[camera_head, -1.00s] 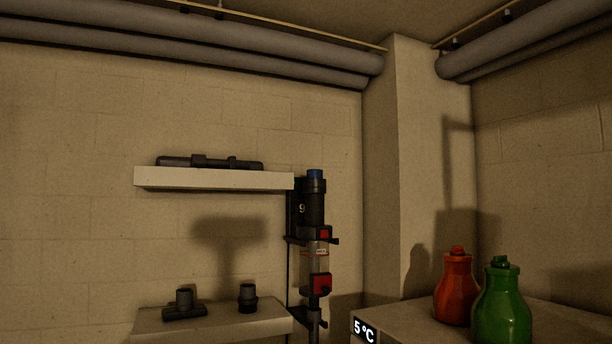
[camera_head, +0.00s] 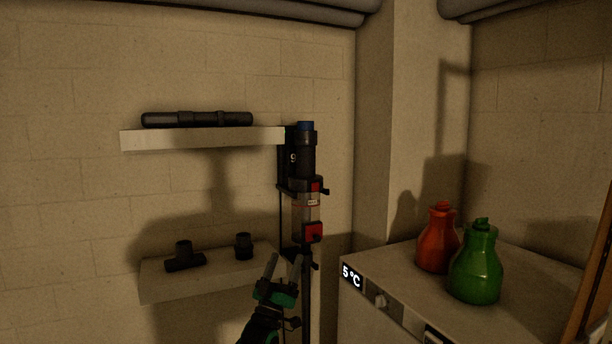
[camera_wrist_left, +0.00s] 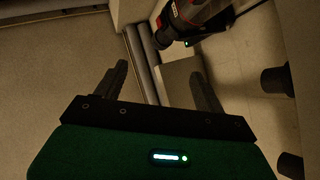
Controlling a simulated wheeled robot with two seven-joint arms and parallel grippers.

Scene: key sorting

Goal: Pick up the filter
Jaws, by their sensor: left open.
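A tall wall-mounted unit, which looks like the filter assembly (camera_head: 305,209), hangs right of the shelves. It has a black upper part with a blue cap, a clear middle section and red parts. It also shows at the top of the left wrist view (camera_wrist_left: 188,18). I cannot tell exactly which part is the filter. My left gripper (camera_head: 284,266) is open and empty, below and in front of the unit in the head view. Its two fingers (camera_wrist_left: 160,82) are apart in the left wrist view, with nothing between them. My right gripper is not in view.
An upper shelf (camera_head: 200,139) holds a long dark tube (camera_head: 197,119). A lower shelf (camera_head: 190,285) holds dark fittings (camera_head: 184,256) and (camera_head: 243,246). A cabinet (camera_head: 380,262) on the right carries a red bottle (camera_head: 437,240) and a green bottle (camera_head: 476,268).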

